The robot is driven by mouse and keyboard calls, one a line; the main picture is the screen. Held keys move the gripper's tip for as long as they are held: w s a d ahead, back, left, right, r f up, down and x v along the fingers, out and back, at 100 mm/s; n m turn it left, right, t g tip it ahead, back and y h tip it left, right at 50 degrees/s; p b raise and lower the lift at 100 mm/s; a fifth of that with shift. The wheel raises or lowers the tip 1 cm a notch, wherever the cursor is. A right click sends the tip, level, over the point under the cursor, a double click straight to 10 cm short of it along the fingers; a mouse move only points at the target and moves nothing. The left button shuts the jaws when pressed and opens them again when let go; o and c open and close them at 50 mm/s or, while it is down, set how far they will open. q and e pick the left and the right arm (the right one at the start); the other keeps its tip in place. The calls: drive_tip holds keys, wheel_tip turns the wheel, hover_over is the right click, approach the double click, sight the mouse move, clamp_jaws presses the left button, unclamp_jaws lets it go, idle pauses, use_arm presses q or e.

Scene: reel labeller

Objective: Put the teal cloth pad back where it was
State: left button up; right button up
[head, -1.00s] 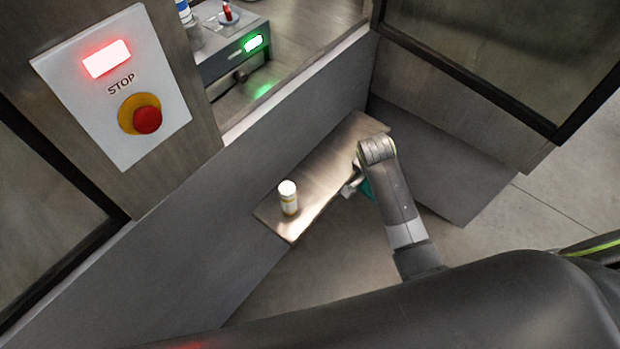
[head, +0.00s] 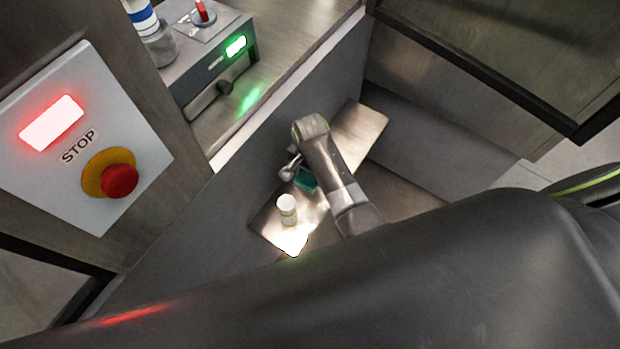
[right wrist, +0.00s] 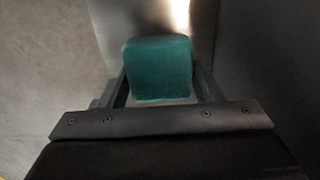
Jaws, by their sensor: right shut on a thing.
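The teal cloth pad (head: 306,180) is held by my right gripper (head: 293,170) above the metal shelf (head: 359,130), close to the white bottle. In the right wrist view the teal pad (right wrist: 158,68) sits between the two fingers of my right gripper (right wrist: 160,85), with the bright shelf behind it. I cannot tell whether the pad touches the shelf. My left gripper is not in view.
A small white bottle (head: 287,209) stands on the near part of the shelf. A panel with a STOP button (head: 119,181) and red light is at the left. A machine with a green light (head: 236,46) stands on the counter. The shelf's far end is clear.

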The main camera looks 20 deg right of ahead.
sight(310, 179)
wheel_tip(310, 179, down, 4)
drive_tip(key=shift+f, duration=0.1)
drive_tip(key=o, duration=0.9)
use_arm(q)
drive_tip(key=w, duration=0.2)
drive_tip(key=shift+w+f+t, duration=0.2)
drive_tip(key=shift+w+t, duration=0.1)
use_arm(e)
drive_tip(key=shift+o, duration=0.2)
drive_tip(key=shift+r, duration=0.45)
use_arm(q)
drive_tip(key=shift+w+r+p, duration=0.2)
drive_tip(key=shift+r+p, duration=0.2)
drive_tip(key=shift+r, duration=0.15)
use_arm(e)
wheel_tip(310, 179, up, 11)
drive_tip(key=shift+r, duration=0.15)
